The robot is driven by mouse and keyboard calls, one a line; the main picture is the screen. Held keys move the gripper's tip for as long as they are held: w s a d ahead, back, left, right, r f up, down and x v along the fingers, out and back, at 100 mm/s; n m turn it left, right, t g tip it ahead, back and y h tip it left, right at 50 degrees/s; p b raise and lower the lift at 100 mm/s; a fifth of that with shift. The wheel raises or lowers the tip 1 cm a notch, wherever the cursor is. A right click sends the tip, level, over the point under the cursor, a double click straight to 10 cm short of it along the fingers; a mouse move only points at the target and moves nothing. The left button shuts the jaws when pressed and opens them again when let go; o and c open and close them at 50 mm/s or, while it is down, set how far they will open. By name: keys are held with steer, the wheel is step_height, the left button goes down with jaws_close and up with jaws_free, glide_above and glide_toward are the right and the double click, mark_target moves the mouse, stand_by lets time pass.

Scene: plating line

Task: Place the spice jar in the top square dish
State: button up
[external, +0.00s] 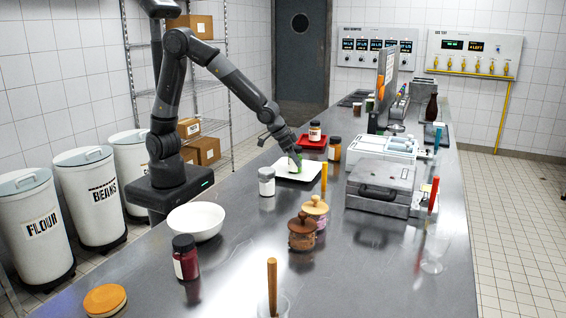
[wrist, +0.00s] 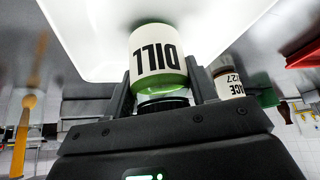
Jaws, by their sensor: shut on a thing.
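My gripper (external: 293,155) is shut on the spice jar (wrist: 158,50), a green jar with a white label reading DILL and a dark cap. In the external view the jar is mostly hidden by the gripper; only a bit of green shows. The gripper holds it over or in the white square dish (external: 309,177), which also fills the top of the wrist view (wrist: 85,35). I cannot tell whether the jar touches the dish. A red square dish (external: 318,144) lies just beyond, with an orange-labelled jar (external: 314,131) on it.
A brown-capped jar (external: 334,150) stands right of the dishes, and a grey-lidded jar (external: 266,182) stands in front left. A white bowl (external: 196,222), a dark red jar (external: 185,258) and wooden pots (external: 302,234) are nearer. A grey press (external: 380,182) stands at the right.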

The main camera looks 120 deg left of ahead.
steer(key=o, duration=1.1)
steer(key=shift+o, duration=0.2)
steer(key=v, duration=1.1)
steer(key=s+d+r+m+h, duration=0.1)
steer(key=s+d, duration=0.3)
steer(key=s, duration=0.4)
steer(key=s+d+r+m+h, duration=0.1)
steer(key=s+d+r+m, duration=0.2)
steer(key=s, duration=0.4)
steer(key=s+d+r+m+h, duration=0.1)
steer(key=s+d+r+m, duration=0.1)
steer(key=s+d, duration=0.3)
steer(key=s, duration=0.3)
steer(key=shift+s+d, duration=0.35)
steer(key=shift+d, duration=0.05)
